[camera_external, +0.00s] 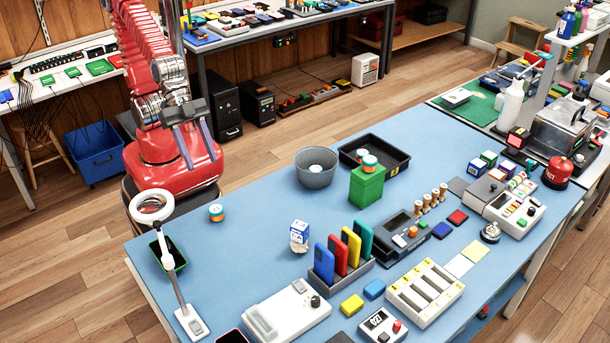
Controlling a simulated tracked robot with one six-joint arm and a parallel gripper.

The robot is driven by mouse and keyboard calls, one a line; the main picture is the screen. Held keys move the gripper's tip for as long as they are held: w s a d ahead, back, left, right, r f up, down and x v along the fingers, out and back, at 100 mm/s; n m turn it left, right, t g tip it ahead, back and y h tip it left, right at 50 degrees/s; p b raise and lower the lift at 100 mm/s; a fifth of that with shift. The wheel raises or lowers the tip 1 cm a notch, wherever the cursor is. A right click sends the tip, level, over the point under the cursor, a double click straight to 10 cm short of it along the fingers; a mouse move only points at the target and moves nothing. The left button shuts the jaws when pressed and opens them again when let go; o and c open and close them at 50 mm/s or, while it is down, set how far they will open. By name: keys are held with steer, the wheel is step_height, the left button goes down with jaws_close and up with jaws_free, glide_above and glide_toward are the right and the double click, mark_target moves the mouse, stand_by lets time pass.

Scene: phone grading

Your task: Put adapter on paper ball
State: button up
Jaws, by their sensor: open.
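My gripper (197,153) hangs at the left, above and behind the blue table's far left edge. Its two fingers point down, apart and empty. A small white-and-blue block (299,229) stands near the middle of the table. A pale lump (299,246) shows directly under it and may be the paper ball; its surface is too small to tell. I cannot tell for certain which thing is the adapter. My gripper is well away from the block and the lump, touching nothing.
A small jar (216,212) stands at the table's left. A grey bowl (315,178), a black tray (395,147) and a green box (367,188) stand behind the middle. A rack of coloured phones (325,279) and a magnifier lamp (182,290) stand nearer. Bare table (250,245) lies left of the block.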

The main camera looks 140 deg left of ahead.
steer(key=s+a+r+g, duration=0.1)
steer(key=s+r+g, duration=0.1)
steer(key=s, duration=1)
steer(key=shift+a+r+m+y, duration=0.2)
steer(key=shift+r+m+y, duration=0.1)
steer(key=shift+r, duration=0.1)
stand_by(0.3)
